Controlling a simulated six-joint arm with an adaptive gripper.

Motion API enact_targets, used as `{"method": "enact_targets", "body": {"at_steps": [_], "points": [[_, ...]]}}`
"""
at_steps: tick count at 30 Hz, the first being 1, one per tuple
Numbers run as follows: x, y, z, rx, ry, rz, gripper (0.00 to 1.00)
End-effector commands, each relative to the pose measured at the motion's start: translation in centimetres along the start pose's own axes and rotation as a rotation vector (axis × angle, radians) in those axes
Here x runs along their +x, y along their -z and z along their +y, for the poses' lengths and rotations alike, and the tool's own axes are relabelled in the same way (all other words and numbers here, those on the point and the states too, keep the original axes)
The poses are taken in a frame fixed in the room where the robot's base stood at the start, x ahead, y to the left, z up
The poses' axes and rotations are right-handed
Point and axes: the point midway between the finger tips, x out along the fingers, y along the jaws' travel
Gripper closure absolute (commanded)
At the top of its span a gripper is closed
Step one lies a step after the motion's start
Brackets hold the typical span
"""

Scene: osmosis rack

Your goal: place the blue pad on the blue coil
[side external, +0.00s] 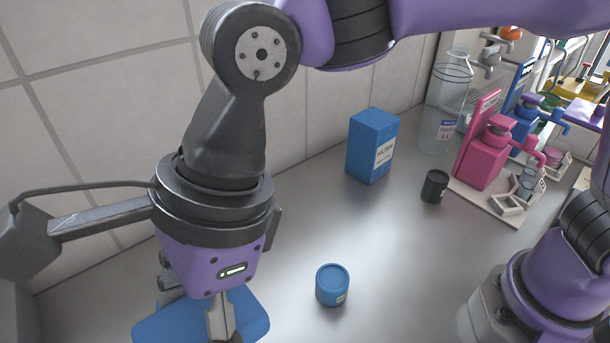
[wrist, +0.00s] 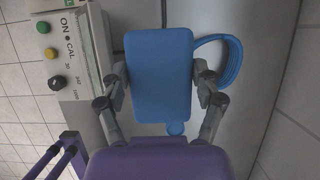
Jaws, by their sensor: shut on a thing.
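The blue pad (wrist: 160,95) is a rounded rectangular slab. My gripper (wrist: 161,75) is shut on it, with one finger at each long side. In the side external view the pad (side external: 162,325) shows at the bottom left, partly hidden behind my gripper (side external: 222,325) and cut by the frame edge. The blue coil (wrist: 234,62) is a ring of tubing on the grey surface. It shows to the right of the pad in the wrist view. Its left part is hidden by the pad and a finger. I cannot make out the coil in the side external view.
An instrument with knobs (wrist: 72,50) stands left of the pad in the wrist view. A blue jar (side external: 332,286), a blue filter box (side external: 371,148), a dark jar (side external: 434,187) and a pink dispenser (side external: 486,150) stand on the bench. Bare bench lies between the jars.

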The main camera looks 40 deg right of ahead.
Motion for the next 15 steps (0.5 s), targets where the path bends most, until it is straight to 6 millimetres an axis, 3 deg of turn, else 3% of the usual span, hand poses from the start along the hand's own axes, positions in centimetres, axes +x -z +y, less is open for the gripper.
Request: {"method": "enact_targets", "body": {"at_steps": [2,5,15], "points": [[0.2,-0.4,0.4,0.000,-0.002,-0.003,0.53],[0.9,0.1,-0.9,0.005,-0.002,-0.002,0.53],[4.9,3.4,-8.9,0.003,-0.003,-0.003,0.53]]}}
